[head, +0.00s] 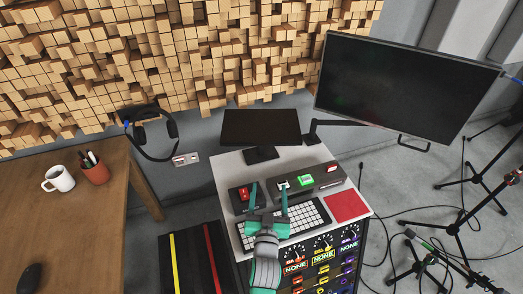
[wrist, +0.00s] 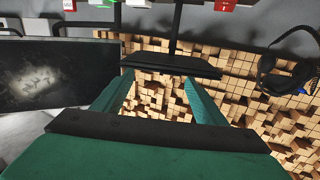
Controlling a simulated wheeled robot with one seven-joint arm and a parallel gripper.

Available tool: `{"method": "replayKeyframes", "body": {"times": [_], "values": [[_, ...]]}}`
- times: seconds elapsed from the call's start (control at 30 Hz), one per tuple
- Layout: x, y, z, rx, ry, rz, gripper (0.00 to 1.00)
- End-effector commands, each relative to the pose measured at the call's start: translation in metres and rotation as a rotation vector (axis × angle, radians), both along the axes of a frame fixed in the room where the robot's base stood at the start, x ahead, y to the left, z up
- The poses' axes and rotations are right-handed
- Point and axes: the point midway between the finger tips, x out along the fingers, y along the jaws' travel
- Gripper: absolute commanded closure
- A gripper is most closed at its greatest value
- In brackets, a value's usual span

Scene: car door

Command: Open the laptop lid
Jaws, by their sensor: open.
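I cannot make out a laptop or a laptop lid in either view. My gripper (head: 268,197) is open and empty, with its two teal fingers apart. It is above the console desk (head: 232,163), over the near edge of the control panel and beside the keyboard (head: 312,213). In the wrist view my gripper (wrist: 160,82) frames the dark small monitor (wrist: 172,63) between and beyond its fingers. That small monitor (head: 262,127) stands at the back of the desk in the head view. Contact with the desk cannot be told.
A large monitor (head: 400,85) hangs on an arm at the right. The control panel (head: 330,178) has red and green switches. A wooden table (head: 75,215) with a mug (head: 58,178) and pen cup (head: 95,170) stands left. Headphones (head: 152,130) hang on the wall. Stands and cables crowd the right floor.

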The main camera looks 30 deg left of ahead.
Motion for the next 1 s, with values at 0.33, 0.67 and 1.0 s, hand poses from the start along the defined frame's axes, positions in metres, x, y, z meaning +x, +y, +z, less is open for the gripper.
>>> {"method": "replayKeyframes", "body": {"times": [0.33, 0.67, 1.0], "values": [[0.033, 0.046, 0.037, -0.016, -0.036, 0.074, 0.34], [0.067, 0.065, 0.038, -0.018, -0.038, 0.076, 0.34], [0.112, 0.092, 0.039, -0.017, -0.038, 0.075, 0.34]]}}
